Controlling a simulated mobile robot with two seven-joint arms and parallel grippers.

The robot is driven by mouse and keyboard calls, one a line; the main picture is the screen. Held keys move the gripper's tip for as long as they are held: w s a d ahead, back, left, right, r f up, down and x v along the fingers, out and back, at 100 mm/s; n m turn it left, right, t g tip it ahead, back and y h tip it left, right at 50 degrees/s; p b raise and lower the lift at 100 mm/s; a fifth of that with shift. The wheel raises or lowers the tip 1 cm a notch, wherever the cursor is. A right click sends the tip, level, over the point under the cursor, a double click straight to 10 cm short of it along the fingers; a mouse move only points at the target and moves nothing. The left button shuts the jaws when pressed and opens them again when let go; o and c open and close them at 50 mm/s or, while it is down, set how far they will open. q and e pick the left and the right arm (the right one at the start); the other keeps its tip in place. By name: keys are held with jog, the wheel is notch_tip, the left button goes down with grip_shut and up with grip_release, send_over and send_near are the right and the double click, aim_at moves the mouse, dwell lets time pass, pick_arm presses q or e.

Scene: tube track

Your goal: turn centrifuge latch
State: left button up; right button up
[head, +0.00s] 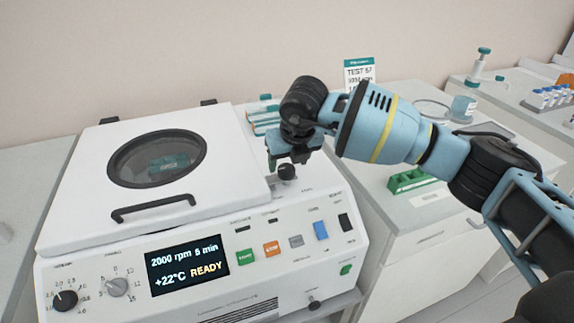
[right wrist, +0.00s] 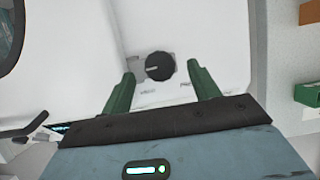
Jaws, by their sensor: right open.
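The white centrifuge (head: 75,240) stands on the bench at the left, its lid (head: 230,150) down and its display reading READY. The latch (head: 287,171) is a round black knob on the top, right of the lid. In the right wrist view the latch knob (right wrist: 159,66) has a pale mark and sits beyond the fingertips, between them. My right gripper (head: 288,165) comes down over the latch from above. Its green fingers (right wrist: 160,82) are apart, one on each side of the knob, with nothing between them. I cannot tell how far above the knob the tips are. My left gripper is not in view.
A dark lid handle (head: 153,208) stands out left of the latch. Colored buttons, with an orange one (head: 271,248), line the front panel. A green rack (head: 411,180) lies on the bench at the right. A test sign (head: 358,73) stands behind my arm.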

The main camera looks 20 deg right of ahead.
jog(key=shift+x, duration=1.25)
jog(key=shift+c, duration=0.7)
jog(key=c, duration=0.8)
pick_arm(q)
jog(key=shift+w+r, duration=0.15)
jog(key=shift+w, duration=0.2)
pick_arm(e)
jog(key=shift+c, duration=0.2)
